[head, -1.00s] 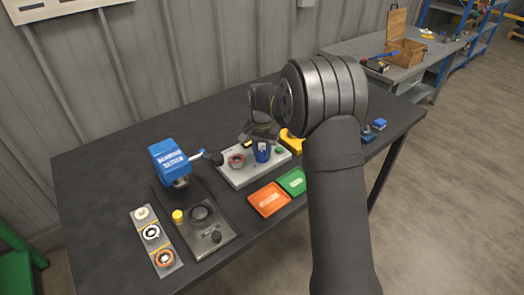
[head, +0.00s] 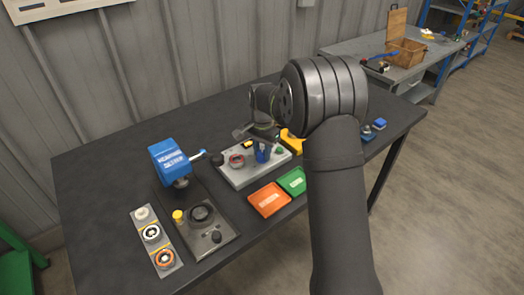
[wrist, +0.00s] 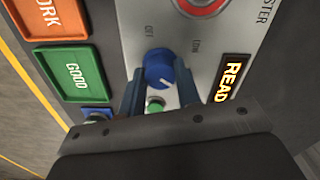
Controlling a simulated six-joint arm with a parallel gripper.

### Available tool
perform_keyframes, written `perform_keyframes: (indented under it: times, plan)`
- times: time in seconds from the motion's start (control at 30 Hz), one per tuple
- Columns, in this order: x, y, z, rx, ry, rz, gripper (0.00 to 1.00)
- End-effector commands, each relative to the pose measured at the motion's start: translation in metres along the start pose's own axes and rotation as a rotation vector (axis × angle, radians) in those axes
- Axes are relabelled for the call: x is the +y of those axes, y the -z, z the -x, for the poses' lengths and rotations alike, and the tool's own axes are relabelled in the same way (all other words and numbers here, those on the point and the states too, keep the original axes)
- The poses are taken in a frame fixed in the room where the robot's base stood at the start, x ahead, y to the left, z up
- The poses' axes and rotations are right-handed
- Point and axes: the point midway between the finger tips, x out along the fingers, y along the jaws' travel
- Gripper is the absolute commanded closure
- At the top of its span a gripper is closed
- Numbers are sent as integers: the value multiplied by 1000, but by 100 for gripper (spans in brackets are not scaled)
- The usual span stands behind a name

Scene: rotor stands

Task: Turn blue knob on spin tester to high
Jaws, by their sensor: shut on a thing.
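The spin tester is a pale grey panel (head: 235,180) in the middle of the table in the head view. Its blue knob (wrist: 158,66) stands between my gripper's fingers in the wrist view, with OFF and LOW printed near it. White marks show on its lower side; a HIGH label is not visible. My gripper (wrist: 160,76) is shut on the knob, one finger at each side. In the head view my gripper (head: 262,150) reaches down to the panel and largely hides the knob.
A green button (wrist: 155,105) sits just beside the knob, between the fingers. A lit READY-like display (wrist: 232,78) and a red ring (wrist: 207,4) are on the panel. Orange (head: 269,199) and green (head: 293,181) trays lie close in front. A blue press (head: 170,160) stands left.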

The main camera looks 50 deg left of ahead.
Motion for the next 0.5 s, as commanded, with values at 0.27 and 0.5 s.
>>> perform_keyframes:
  times: [0.27, 0.5]
  plan:
    - [0, 0, 1, 1, 2, -1, 48]
    - [0, 0, 3, 1, 1, 0, 48]
